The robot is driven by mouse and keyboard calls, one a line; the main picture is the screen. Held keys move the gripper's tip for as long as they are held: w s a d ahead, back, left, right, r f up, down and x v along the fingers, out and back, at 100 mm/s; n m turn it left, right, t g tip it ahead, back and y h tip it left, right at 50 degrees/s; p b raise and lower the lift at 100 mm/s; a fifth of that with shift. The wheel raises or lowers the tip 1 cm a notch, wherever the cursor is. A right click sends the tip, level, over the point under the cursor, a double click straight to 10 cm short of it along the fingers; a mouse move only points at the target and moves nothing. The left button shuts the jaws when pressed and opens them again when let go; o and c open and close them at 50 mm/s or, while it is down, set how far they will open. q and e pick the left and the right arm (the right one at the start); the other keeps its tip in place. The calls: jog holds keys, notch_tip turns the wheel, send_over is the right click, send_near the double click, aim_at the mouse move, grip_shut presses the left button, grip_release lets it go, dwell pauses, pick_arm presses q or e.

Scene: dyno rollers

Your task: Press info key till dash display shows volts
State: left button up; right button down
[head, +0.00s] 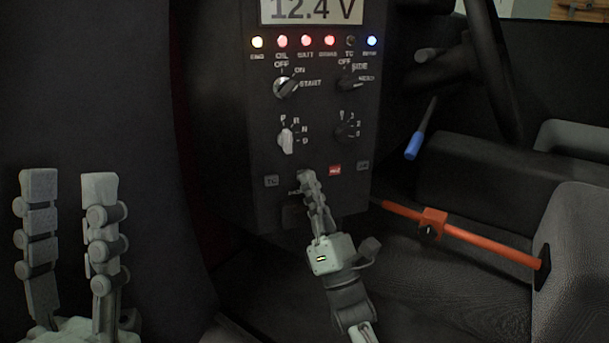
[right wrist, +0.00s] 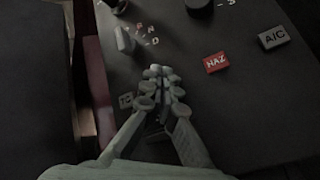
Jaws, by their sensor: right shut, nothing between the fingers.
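The dash display (head: 311,10) at the top of the black panel reads "12.4 V"; its upper edge is cut off. My right gripper (head: 308,176) is shut and empty, its fingertips at the lower part of the panel between the TC key and the red HAZ key. In the right wrist view its closed fingertips (right wrist: 157,73) are over the panel face; I cannot tell whether they touch it. No info key is readable; the fingers may hide it. My left gripper (head: 69,180) is open and empty at the lower left, away from the panel.
The TC key (head: 272,181), HAZ key (head: 335,169) and A/C key (head: 363,164) flank the right fingers. Rotary knobs (head: 286,87) and indicator lights sit above. A blue-tipped lever (head: 415,145) and an orange bar (head: 470,240) are to the right.

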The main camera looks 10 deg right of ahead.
jog(key=shift+s+d, duration=0.15)
jog(key=shift+s, duration=0.5)
jog(key=s, duration=0.1)
jog(key=s+p, duration=0.1)
jog(key=s, duration=0.1)
jog(key=s+p, duration=0.1)
jog(key=s, duration=0.1)
jog(key=shift+d, duration=0.4)
